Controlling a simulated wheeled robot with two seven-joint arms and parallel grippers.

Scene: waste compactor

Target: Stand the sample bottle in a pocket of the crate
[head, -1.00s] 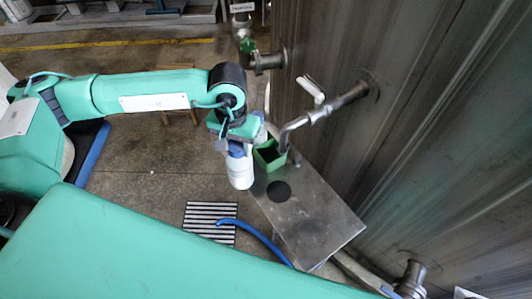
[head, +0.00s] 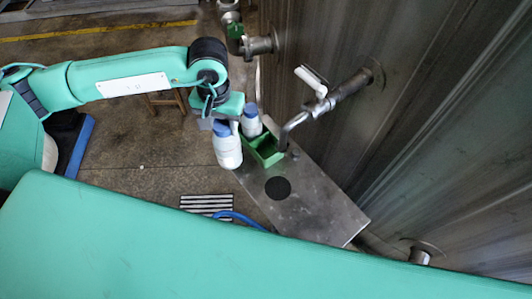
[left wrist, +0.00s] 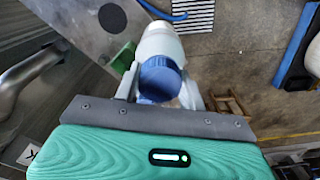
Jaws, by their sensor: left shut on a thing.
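The sample bottle (head: 228,153) is white with a blue cap. My left gripper (head: 226,128) is shut on it at the cap end and holds it slightly tilted, left of the green crate (head: 268,153) and apart from it. The crate stands on the metal table near its far left end. A second white bottle with a blue cap (head: 251,121) stands at the crate's far end. In the left wrist view the held bottle's blue cap (left wrist: 160,77) shows between the fingers, and a piece of the crate (left wrist: 123,58) shows beside it. My right gripper is out of view.
A bent metal pipe with a valve handle (head: 311,80) reaches from the tall metal wall to just beside the crate. A striped floor grate (head: 205,204) and blue hose lie below.

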